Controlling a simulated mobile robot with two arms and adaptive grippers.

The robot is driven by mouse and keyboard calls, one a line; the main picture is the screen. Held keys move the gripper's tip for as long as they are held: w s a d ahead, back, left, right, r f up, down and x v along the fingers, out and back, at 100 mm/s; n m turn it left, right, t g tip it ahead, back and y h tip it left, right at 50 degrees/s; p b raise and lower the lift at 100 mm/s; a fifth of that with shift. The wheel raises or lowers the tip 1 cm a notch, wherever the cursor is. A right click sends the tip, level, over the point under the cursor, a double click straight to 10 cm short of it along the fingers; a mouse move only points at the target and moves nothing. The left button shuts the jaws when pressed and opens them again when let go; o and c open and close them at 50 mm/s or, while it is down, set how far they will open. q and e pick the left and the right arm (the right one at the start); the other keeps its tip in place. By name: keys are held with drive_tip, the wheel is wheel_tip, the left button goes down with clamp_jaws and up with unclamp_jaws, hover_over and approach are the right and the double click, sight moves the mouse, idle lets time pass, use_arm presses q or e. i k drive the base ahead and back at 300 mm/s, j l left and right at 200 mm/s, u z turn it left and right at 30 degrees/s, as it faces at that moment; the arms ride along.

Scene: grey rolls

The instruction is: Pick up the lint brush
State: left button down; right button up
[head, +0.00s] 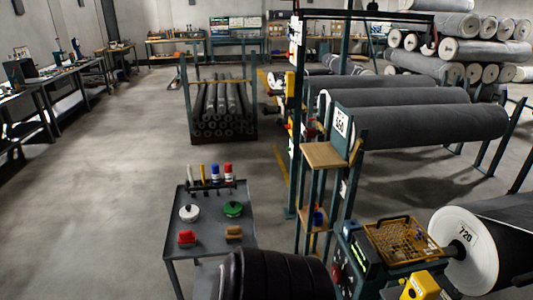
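A small dark grey table (212,211) stands below the centre of the head view. On its front half are a red block-shaped item (186,238) and, to its right, a brown block-shaped item (233,233). Either could be the lint brush; they are too small to tell which. Behind them lie a white round item (189,212) and a green round item (234,209). Several upright handles, including a red-topped one (228,169), stand along the table's back edge. The table's near right part is hidden. Neither of my grippers is in view.
A teal rack with a wooden shelf (325,155) stands right of the table. A yellow mesh tray (402,239) and a large grey roll (503,240) are at the lower right. Dark rolls fill a crate (224,137) behind. The floor left of the table is clear.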

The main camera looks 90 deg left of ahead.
sight(233, 234)
drive_tip(key=u, duration=3.05)
drive_tip(key=z, duration=2.65)
drive_tip(key=u, duration=2.65)
drive_tip(key=i+u, duration=0.15)
drive_tip(key=i+l, duration=0.05)
